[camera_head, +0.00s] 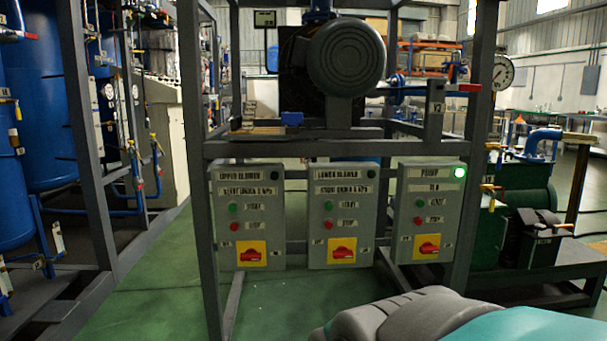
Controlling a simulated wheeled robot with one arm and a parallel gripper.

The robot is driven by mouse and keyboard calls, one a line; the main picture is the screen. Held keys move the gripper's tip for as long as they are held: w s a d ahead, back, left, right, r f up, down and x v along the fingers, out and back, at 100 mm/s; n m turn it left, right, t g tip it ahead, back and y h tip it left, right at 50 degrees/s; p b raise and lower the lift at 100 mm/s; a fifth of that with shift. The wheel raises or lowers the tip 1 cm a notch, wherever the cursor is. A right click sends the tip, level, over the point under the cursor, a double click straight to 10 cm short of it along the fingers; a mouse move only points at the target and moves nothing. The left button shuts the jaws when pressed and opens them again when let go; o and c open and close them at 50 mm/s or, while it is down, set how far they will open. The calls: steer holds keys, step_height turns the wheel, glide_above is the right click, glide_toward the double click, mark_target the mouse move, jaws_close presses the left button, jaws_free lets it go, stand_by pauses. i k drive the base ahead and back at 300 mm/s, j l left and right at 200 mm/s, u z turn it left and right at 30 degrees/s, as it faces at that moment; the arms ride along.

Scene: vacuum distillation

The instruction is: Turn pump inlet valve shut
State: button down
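A valve with a red lever (463,88) sits on a blue horizontal pipe (400,91) at the upper right of the grey frame. The lever lies roughly level, in line with the pipe. A small tag (437,107) hangs below it and seems to read V2. Small yellow-handled valves (490,188) stand beside a green machine (520,205) at the right. No readable label shows which one is the pump inlet valve. A grey and teal part of my arm fills the bottom right. My gripper is not in view.
A control box marked PUMP (428,212) has a lit green lamp. Two blower boxes (247,215) hang to its left with lamps dark. A large motor (346,58) sits above. A grey post (482,110) stands beside the lever. Green floor (160,290) is open at lower left.

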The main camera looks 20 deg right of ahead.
mark_target(465, 89)
steer(key=z, duration=1.4)
